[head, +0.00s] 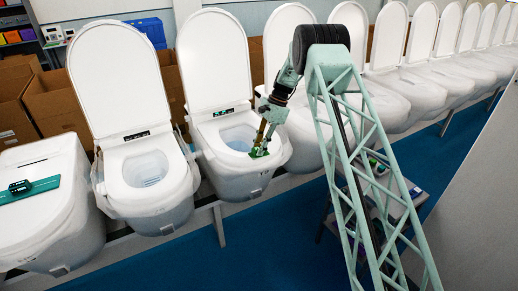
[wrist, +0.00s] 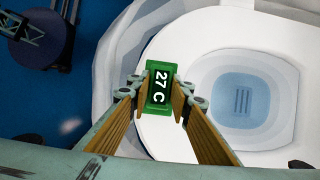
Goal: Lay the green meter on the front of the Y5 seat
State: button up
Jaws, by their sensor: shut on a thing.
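The green meter (wrist: 159,86) reads "27 C" and sits between the two tan fingers of my gripper (wrist: 161,92) in the wrist view. My gripper (head: 262,146) is shut on it and points down. In the head view the meter (head: 258,153) shows as a small green piece at the fingertips, over the front rim of an open white toilet seat (head: 217,137). The same seat shows in the wrist view (wrist: 163,146), under the meter, with the bowl to the right. I cannot tell whether the meter touches the seat. No Y5 label is readable.
Another open toilet (head: 146,172) stands to the left, then a closed one (head: 40,215) with a green bar (head: 29,190) on its lid. Several toilets with raised lids continue to the right. A cart (head: 392,195) stands on the blue floor (head: 275,235), right of the seat.

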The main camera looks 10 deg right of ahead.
jog(key=shift+f, duration=0.1)
jog(key=o, duration=0.9)
jog(key=b+v, duration=0.1)
jog(key=v, duration=1.1)
jog(key=shift+b, duration=0.3)
